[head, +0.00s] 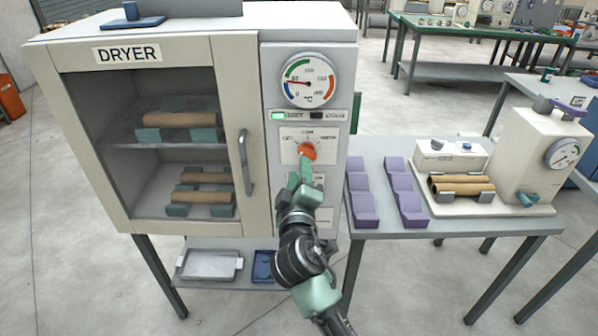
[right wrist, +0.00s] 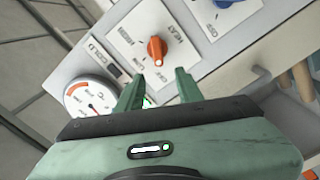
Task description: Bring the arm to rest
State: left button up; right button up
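My right gripper (head: 301,181) is in front of the dryer's control panel, just below the orange knob (head: 306,152). In the right wrist view its two green fingers (right wrist: 157,82) are apart with nothing between them. The orange knob (right wrist: 157,50) shows just beyond the fingertips, clear of both. The white dryer (head: 247,50) has its glass door shut. My left arm and gripper are not in view.
The door handle (head: 245,162) stands out left of my right gripper. A side table (head: 390,238) on the right bears purple holders (head: 361,208) and a winder machine (head: 532,150) with brown tubes. A metal tray (head: 209,265) lies on the shelf below the dryer.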

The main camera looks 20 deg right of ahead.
notch_tip(320, 180, down, 20)
jog(key=a+n+g+y, duration=0.1)
jog(key=a+g+y, duration=0.1)
jog(key=g+y, duration=0.1)
jog(key=s+f+g+y, duration=0.15)
jog(key=s+f, duration=0.25)
jog(key=f, duration=0.4)
jog(key=s+f+m+g, duration=0.1)
jog(key=s+f+g, duration=0.1)
jog(key=s+f, duration=0.35)
jog(key=s+f+g, duration=0.2)
jog(key=f, duration=0.7)
jog(key=s+d+f+m+g, duration=0.2)
jog(key=s+f, duration=0.6)
jog(key=s, duration=0.6)
jog(key=s+d+f+m+g+b, duration=0.1)
jog(key=s+d+f+m+g, duration=0.1)
jog(key=s+f, duration=0.6)
jog(key=s+d+f+m+g, duration=0.2)
jog(key=s+f, duration=0.7)
jog(key=s, duration=1.1)
jog(key=d+g, duration=0.2)
jog(key=d, duration=0.1)
jog(key=shift+d+m+b, duration=0.3)
jog(key=shift+y, duration=0.25)
